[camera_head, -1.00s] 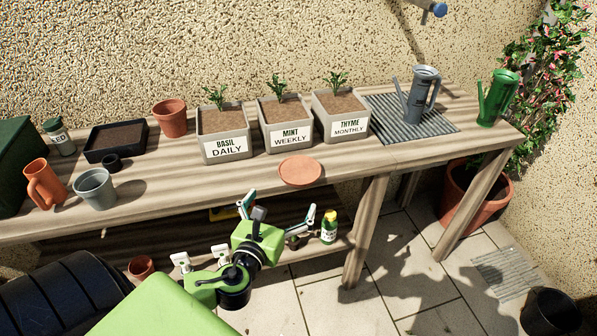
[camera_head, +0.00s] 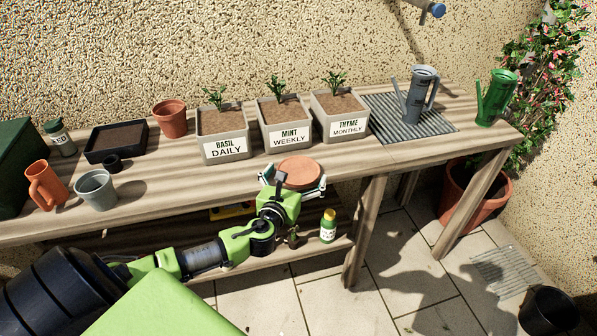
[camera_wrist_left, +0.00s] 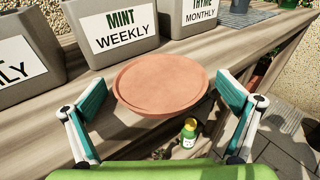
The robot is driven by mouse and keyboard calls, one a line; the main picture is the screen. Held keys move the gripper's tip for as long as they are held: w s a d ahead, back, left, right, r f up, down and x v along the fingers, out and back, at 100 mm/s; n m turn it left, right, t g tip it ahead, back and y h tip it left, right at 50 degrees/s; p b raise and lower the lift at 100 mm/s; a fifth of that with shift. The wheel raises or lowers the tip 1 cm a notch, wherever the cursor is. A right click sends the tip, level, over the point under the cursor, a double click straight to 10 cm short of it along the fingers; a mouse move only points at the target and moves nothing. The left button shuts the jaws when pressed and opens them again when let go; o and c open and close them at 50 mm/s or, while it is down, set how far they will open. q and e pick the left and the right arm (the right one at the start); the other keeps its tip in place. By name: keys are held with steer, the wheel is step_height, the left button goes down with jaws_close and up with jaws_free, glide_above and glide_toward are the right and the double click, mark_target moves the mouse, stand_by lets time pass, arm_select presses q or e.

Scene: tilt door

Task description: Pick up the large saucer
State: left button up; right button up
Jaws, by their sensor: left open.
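The large saucer (camera_head: 298,173) is a round, flat terracotta dish at the front edge of the wooden bench, in front of the mint and thyme planters. It fills the middle of the left wrist view (camera_wrist_left: 161,84). My left gripper (camera_head: 294,183) is open, with one finger on each side of the saucer. In the left wrist view the fingers (camera_wrist_left: 164,112) stand apart at the saucer's left and right near sides, and gaps show between them and its rim. My right gripper is not in view.
The bench (camera_head: 150,186) holds the basil (camera_head: 224,148), mint (camera_head: 286,138) and thyme (camera_head: 340,129) planters close behind the saucer. A yellow-capped bottle (camera_head: 328,227) stands on the lower shelf.

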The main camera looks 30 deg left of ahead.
arm_select(q)
steer(key=shift+c, duration=0.7)
steer(key=c, duration=1.1)
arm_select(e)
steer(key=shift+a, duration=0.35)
arm_select(q)
steer(key=shift+r, duration=0.1)
steer(key=shift+w+r, duration=0.1)
steer(key=shift+r, duration=0.45)
steer(key=s+r, duration=0.1)
steer(key=r, duration=0.1)
steer(key=s+a+r, duration=0.1)
steer(key=r, duration=0.1)
steer(key=s+r+p, duration=0.1)
steer(key=s+r, duration=0.1)
steer(key=shift+a+r, duration=0.2)
steer(key=shift+r, duration=0.15)
steer(key=s+a+r+p, duration=0.1)
steer(key=s+a+r, duration=0.2)
steer(key=s, duration=0.6)
steer(key=shift+a+r, duration=0.25)
steer(key=shift+r, duration=0.8)
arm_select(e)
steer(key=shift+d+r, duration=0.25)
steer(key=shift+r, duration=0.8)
